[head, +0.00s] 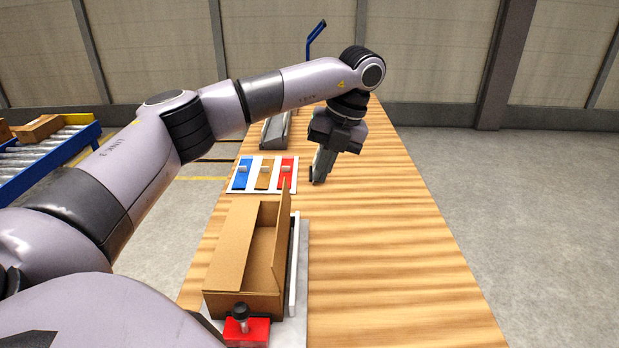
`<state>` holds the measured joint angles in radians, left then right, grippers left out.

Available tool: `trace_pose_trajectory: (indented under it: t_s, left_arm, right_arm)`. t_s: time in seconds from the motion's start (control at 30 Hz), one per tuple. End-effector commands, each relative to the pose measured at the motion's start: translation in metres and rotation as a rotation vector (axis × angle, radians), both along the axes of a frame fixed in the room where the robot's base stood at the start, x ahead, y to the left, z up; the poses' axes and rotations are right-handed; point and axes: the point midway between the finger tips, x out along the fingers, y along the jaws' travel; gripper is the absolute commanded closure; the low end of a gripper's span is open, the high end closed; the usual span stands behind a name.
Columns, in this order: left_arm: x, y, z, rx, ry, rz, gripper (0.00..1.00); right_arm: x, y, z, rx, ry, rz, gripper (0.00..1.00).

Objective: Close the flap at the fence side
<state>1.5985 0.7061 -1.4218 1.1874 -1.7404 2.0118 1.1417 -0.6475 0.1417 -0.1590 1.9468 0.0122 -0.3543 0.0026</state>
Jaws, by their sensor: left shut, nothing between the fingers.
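An open cardboard box (262,306) sits near the front of the wooden table. Its fence-side flap (283,236) stands up along the right edge, next to the pale fence (294,262). The left flap (231,245) lies over the left part of the box, and a gap into the box shows between the two flaps. My left gripper (317,178) points down, shut and empty, over the table behind and to the right of the box, apart from the flap. My right gripper is not in view.
A red block with a black knob (246,332) is at the box's near end. A white tray (250,189) with blue, tan and red pieces lies behind the box. The table's right side (400,270) is clear. A roller conveyor (40,152) with cartons stands left.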

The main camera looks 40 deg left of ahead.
Motion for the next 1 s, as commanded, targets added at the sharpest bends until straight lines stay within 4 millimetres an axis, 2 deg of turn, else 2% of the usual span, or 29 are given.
trace_pose_trajectory:
  t_s: [0.03, 0.2, 0.43, 0.7, 1.0]
  left_arm:
    - [-0.002, 0.002, -0.011, -0.001, 0.003, 0.0, 1.0]
    - [-0.008, 0.009, -0.041, -0.003, 0.003, 0.0, 1.0]
    - [-0.018, 0.021, -0.084, 0.0, 0.003, 0.001, 1.0]
    - [-0.038, 0.045, -0.088, -0.001, -0.002, 0.001, 1.0]
    - [-0.042, 0.05, -0.09, -0.002, -0.001, -0.001, 1.0]
  right_arm:
    - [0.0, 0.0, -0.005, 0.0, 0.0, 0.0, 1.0]
    - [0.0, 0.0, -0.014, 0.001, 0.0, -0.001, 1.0]
    - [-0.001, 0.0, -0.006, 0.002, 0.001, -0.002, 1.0]
    - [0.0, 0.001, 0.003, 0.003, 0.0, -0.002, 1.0]
    - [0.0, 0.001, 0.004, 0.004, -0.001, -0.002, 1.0]
